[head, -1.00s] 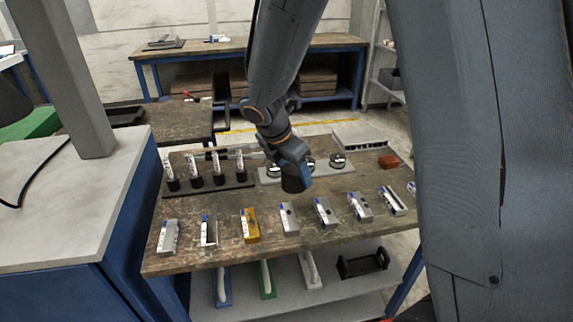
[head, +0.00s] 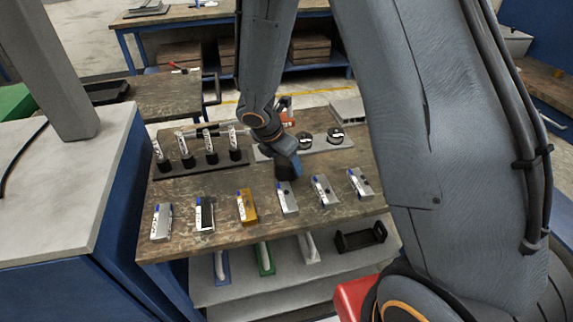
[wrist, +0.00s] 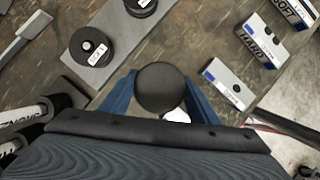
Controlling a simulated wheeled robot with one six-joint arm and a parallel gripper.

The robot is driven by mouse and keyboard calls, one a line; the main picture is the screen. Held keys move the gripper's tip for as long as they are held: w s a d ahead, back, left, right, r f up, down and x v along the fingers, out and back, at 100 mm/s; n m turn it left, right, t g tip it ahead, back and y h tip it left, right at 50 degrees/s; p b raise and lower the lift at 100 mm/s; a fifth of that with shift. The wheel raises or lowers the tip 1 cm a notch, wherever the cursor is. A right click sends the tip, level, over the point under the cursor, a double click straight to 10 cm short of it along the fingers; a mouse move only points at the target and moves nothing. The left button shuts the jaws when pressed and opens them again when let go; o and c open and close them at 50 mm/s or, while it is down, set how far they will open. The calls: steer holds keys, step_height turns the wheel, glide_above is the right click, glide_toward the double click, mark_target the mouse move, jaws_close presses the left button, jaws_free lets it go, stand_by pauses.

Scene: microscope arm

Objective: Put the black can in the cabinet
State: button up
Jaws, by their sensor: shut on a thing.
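My gripper (head: 286,165) is shut on a black can, over the wooden workbench (head: 225,232) behind the row of small labelled blocks. In the wrist view, the round dark top of the black can (wrist: 160,87) sits between the two blue fingers of my gripper (wrist: 160,95), with a bit of white below it. Two similar black round items stand on a grey plate, one of them (wrist: 91,47) nearest the fingers. I cannot clearly identify the cabinet in these views.
A black rack (head: 238,169) with upright labelled tools stands left of my gripper. Small blocks, one yellow (head: 247,207), line the bench front. A lower shelf (head: 213,296) holds a black tray (head: 361,238). A blue unit with a grey top (head: 75,190) stands at the left.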

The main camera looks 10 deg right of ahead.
steer(key=shift+f, duration=0.5)
steer(key=shift+f, duration=0.2)
steer(key=o, duration=1.2)
steer(key=shift+o, duration=0.2)
